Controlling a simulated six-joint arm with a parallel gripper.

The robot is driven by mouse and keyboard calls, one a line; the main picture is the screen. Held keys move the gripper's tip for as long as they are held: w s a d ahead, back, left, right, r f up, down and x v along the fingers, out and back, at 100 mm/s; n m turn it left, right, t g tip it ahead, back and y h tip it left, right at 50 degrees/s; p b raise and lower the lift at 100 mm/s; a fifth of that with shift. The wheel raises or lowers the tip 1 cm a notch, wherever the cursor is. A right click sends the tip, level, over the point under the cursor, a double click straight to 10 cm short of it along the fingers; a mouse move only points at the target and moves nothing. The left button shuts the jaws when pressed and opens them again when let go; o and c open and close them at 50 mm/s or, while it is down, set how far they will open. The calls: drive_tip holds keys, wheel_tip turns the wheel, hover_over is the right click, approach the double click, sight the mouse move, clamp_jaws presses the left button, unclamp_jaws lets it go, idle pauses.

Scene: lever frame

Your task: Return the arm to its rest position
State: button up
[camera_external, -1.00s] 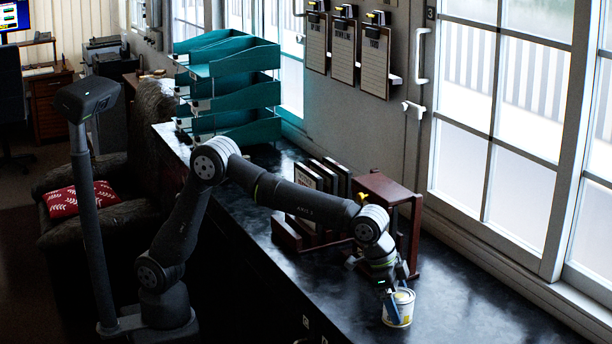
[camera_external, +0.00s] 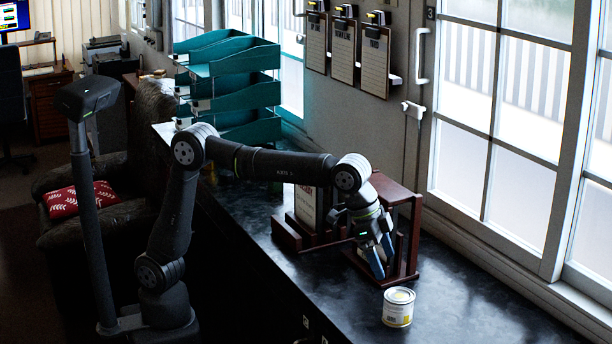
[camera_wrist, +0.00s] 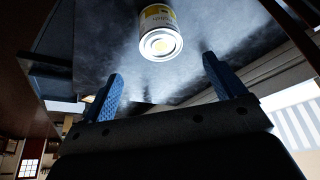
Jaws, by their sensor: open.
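My gripper (camera_external: 378,262) is open and empty above the dark counter, in front of the wooden frame. Its two blue fingers stand apart in the wrist view (camera_wrist: 162,92), with nothing between them. A small can with a white and yellow label (camera_external: 398,307) stands upright on the counter, to the right of and below my gripper in the external view, apart from it. The can also shows at the top middle of the wrist view (camera_wrist: 160,35). My arm is raised and bent over the counter.
A dark red wooden frame (camera_external: 408,201) stands right behind my gripper. A wooden holder with books (camera_external: 307,207) stands left of it, partly hidden by my arm. Teal trays (camera_external: 238,92) stand farther back. The counter's front right (camera_external: 480,300) is clear.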

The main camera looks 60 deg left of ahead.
sight(403, 295)
drive_tip(key=x, duration=1.2)
drive_tip(key=shift+f, duration=0.3)
wheel_tip(403, 295, up, 3)
drive_tip(key=shift+r, duration=0.7)
